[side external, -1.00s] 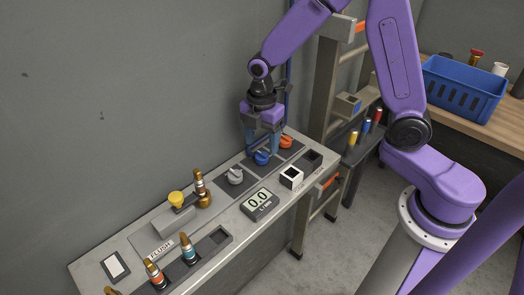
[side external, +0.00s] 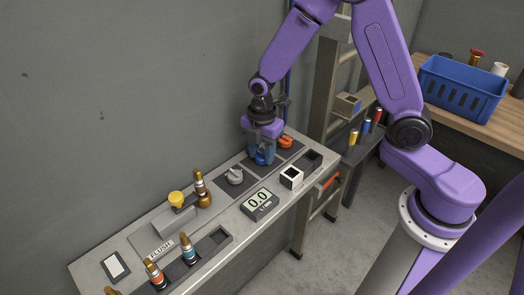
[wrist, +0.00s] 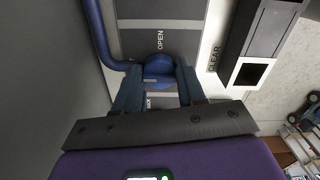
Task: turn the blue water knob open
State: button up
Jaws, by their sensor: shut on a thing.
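The blue water knob (side external: 261,158) sits on a dark plate on the bench, between a grey knob and an orange knob. In the wrist view the blue knob (wrist: 159,68) lies between my two fingers, with the word OPEN printed beyond it. My gripper (side external: 262,153) is down over the knob from above, and its fingers are shut on it. In the wrist view my gripper (wrist: 158,80) hides the near side of the knob and part of the lettering there. I cannot tell how far the knob is turned.
The grey knob (side external: 235,176) and the orange knob (side external: 286,142) stand on either side. A flow display (side external: 260,202) reads 0.0. A blue pipe (wrist: 99,35) runs close to my left finger in the wrist view.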

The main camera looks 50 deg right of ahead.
jog(key=shift+m, duration=0.3)
jog(key=m, duration=0.8)
jog(key=shift+m, duration=0.4)
jog(key=m, duration=0.4)
jog(key=shift+m, duration=2.2)
jog(key=o, duration=1.1)
jog(key=shift+c, duration=0.2)
